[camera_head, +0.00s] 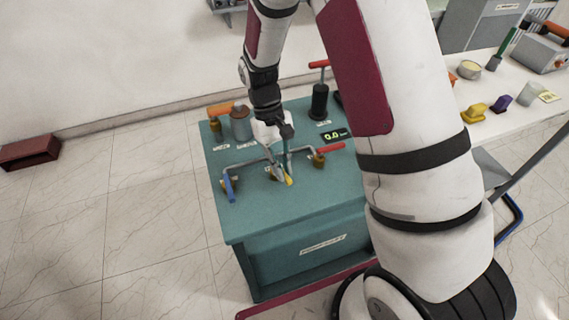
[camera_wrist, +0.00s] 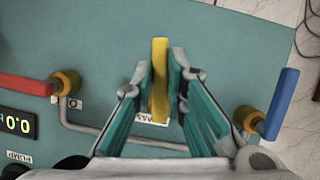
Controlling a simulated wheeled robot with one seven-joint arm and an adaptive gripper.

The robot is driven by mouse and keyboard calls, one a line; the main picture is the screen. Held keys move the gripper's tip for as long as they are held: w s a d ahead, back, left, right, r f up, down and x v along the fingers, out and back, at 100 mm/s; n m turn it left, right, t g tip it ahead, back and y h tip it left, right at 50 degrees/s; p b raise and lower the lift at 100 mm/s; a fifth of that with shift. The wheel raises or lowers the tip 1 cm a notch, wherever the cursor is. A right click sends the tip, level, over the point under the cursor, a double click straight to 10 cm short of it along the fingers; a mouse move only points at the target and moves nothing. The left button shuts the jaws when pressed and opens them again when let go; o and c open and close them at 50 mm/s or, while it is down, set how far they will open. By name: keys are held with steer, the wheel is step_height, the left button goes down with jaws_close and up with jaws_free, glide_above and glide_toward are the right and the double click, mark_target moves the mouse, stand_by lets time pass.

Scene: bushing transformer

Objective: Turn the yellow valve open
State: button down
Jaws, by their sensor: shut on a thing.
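The yellow valve handle (camera_wrist: 160,80) stands between the two fingers of my gripper (camera_wrist: 161,85) in the wrist view, with the fingers closed on it from both sides. In the head view, my gripper (camera_head: 280,172) reaches down to the teal cabinet top, and the yellow handle (camera_head: 289,180) shows just at its fingertips. The valve body under the handle is hidden by the gripper. In the wrist view the handle lies lengthwise, pointing up the picture.
The teal cabinet (camera_head: 300,220) carries a blue-handled valve (camera_head: 229,187) on the left and a red-handled valve (camera_head: 329,149) on the right, joined by grey pipe. A display (camera_head: 337,135) reads 0.0. A white table (camera_head: 490,125) with several objects stands at the right.

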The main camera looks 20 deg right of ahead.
steer(key=shift+a+m+y, duration=0.3)
steer(key=shift+m+y, duration=0.1)
steer(key=shift+m, duration=0.7)
steer(key=c, duration=1.6)
jaws_free()
steer(key=shift+r, duration=0.1)
steer(key=v, duration=1.1)
steer(key=shift+w+r, duration=0.15)
steer(key=shift+r, duration=0.25)
